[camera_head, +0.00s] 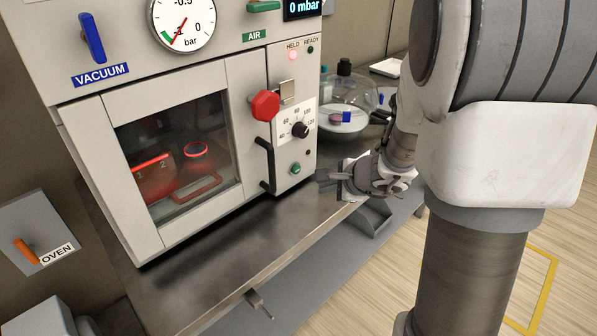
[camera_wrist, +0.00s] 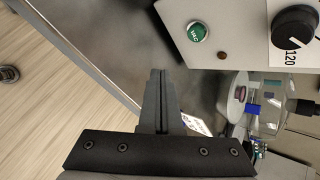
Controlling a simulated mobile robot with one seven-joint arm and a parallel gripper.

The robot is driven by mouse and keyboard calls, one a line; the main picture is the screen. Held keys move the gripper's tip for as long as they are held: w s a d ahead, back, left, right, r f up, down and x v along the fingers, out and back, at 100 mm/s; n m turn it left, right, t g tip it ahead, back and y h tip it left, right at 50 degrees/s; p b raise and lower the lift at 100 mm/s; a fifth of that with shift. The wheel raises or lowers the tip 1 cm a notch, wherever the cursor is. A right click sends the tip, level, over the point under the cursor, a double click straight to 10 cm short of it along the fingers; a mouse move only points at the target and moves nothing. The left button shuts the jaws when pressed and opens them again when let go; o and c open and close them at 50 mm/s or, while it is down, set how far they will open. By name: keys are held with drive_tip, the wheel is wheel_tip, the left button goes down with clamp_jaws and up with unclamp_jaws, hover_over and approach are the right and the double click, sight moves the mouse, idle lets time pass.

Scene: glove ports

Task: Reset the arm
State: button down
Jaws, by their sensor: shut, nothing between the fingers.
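My gripper (camera_head: 328,181) is at the right of the oven, just off the lower right corner of its front, above the steel bench. In the wrist view my gripper (camera_wrist: 158,76) has its fingers together with nothing between them. My arm reaches in from the right of the head view. The vacuum oven (camera_head: 215,60) has its door closed, and red-lit items show through its window (camera_head: 180,160). A green button (camera_head: 295,169) and a black dial (camera_head: 300,129) are on its right panel; the button (camera_wrist: 197,31) and dial (camera_wrist: 295,26) also show in the wrist view.
A glass desiccator (camera_head: 345,118) stands on the bench right of the oven. A white card (camera_wrist: 196,124) lies near my fingers in the wrist view. The oven's red knob (camera_head: 264,105) and black handle (camera_head: 266,165) stick out. The bench front (camera_head: 250,265) is clear.

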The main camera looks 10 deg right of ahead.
drive_tip(key=s+a+r+n+g+y, duration=0.2)
drive_tip(key=s+a+r+n+y, duration=0.1)
drive_tip(key=s+a+r+n, duration=0.75)
drive_tip(key=s+d+r+n+h, duration=0.2)
drive_tip(key=s+d+n+h, duration=0.1)
drive_tip(key=s+n, duration=0.3)
drive_tip(key=s+d+r+n+h, duration=0.1)
drive_tip(key=s+d+n+h, duration=0.2)
drive_tip(key=s, duration=0.5)
wheel_tip(320, 180, up, 15)
drive_tip(key=p, duration=1.4)
drive_tip(key=shift+w+a+f+g, duration=0.2)
drive_tip(key=shift+w+g, duration=0.1)
drive_tip(key=shift+g, duration=0.1)
